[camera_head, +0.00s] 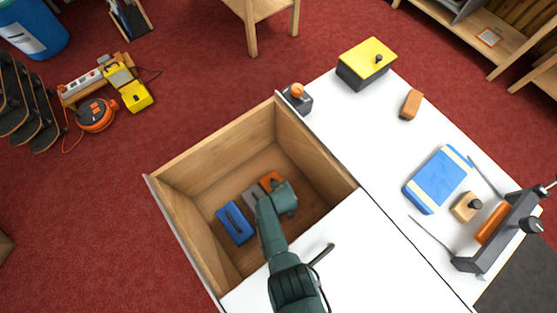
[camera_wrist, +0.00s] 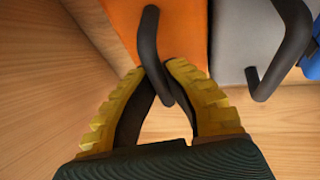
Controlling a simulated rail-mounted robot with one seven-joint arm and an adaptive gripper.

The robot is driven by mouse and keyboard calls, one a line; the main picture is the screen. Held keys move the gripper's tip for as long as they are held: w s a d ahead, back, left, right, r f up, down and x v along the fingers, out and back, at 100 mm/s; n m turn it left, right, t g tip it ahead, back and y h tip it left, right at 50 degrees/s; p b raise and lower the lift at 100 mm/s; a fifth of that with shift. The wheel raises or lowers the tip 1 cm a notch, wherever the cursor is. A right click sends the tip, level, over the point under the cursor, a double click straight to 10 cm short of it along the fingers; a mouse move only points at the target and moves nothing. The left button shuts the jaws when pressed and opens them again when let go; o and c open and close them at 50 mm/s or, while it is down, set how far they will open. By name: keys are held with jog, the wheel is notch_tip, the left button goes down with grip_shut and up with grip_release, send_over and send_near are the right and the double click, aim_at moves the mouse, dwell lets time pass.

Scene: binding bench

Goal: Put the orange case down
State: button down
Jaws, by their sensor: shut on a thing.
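The orange case (camera_head: 270,179) is inside the open wooden drawer (camera_head: 210,152), partly hidden by my arm in the head view. In the wrist view the orange case (camera_wrist: 183,25) fills the top middle, with a dark bar handle. My gripper (camera_wrist: 163,72) has its yellow-backed fingers closed on that handle. In the head view my gripper (camera_head: 268,190) reaches down into the drawer. I cannot tell whether the case touches the drawer floor.
A grey case (camera_head: 252,193) and a blue case (camera_head: 236,222) stand beside the orange one. Drawer walls surround them; bare floor shows near the walls. The white bench (camera_head: 352,135) holds a yellow-lidded box (camera_head: 366,62), a blue book (camera_head: 437,180) and a dark press (camera_head: 497,237).

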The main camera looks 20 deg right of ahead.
jog(key=shift+w+f, duration=0.1)
jog(key=shift+f, duration=0.05)
jog(key=c, duration=1.2)
grip_release()
jog(key=shift+c, duration=0.2)
